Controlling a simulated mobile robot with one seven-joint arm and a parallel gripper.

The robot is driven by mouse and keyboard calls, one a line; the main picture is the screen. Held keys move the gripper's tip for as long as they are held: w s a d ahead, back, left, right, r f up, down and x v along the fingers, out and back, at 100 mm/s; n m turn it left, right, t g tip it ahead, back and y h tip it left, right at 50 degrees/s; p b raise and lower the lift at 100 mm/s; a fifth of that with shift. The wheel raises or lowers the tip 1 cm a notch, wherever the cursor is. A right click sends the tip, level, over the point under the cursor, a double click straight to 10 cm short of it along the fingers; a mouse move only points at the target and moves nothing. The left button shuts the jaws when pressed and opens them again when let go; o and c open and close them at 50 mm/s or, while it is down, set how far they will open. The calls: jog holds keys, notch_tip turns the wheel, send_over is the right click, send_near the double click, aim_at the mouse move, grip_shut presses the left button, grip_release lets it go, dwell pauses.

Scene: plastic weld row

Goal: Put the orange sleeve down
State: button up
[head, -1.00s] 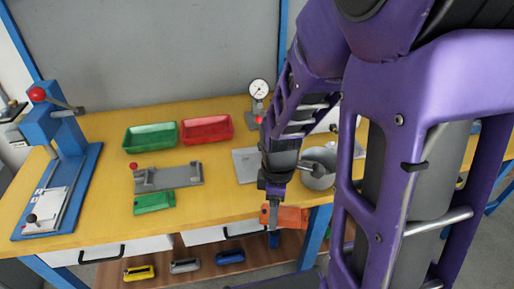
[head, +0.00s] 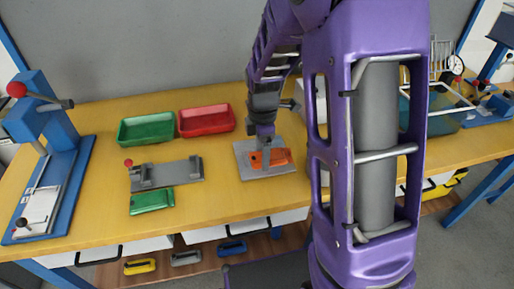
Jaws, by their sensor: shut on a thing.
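The orange sleeve (head: 281,156) is in the jaws of my gripper (head: 266,161), which point down in the head view. My gripper is shut on the sleeve and hides part of its middle. The sleeve is over the flat grey plate (head: 248,166) on the yellow table. I cannot tell whether the sleeve touches the plate or hangs just above it.
Yellow, grey and blue pieces lie on the shelf below. My arm hides the table right of the plate.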

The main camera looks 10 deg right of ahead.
aim_at(259, 152)
jog(key=w, duration=0.3)
jog(key=shift+w, duration=0.3)
jog(key=shift+w+f+b, duration=0.15)
jog(key=shift+f+b, duration=0.2)
jog(key=shift+f, duration=1.4)
jog(key=shift+f, duration=0.1)
jog(key=o, duration=1.5)
jog(key=shift+c, duration=0.2)
notch_tip(259, 152, up, 12)
jog(key=p, duration=0.2)
